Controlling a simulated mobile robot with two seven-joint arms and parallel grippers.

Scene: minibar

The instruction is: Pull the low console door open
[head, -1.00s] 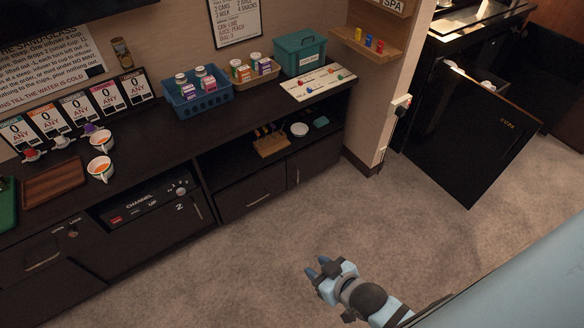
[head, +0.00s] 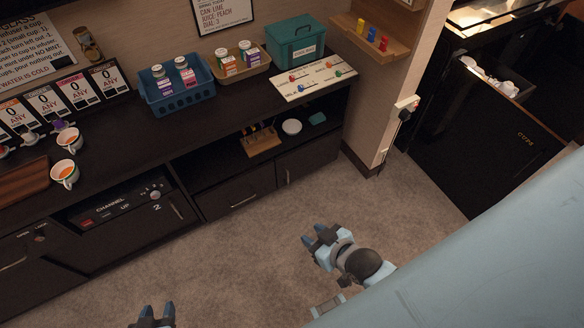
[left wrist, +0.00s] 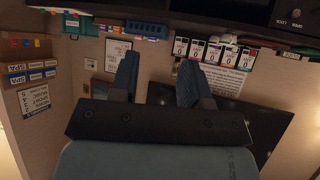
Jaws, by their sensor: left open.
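The dark low console (head: 190,150) runs along the wall. Its right part has a drawer front with a horizontal handle (head: 243,201) and a door (head: 310,163) with a short upright handle (head: 288,175). Both look closed. My left gripper (head: 157,314) is at the bottom edge of the head view, open and empty, apart from the console. In the left wrist view its two fingers (left wrist: 158,80) are spread with nothing between them. My right gripper (head: 315,236) is over the carpet in front of the door, apart from it, with its fingertips spread and empty.
Blue basket (head: 175,95), teal box (head: 295,40) and cups (head: 66,172) stand on the console top. Carpet (head: 240,270) before the console is clear.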

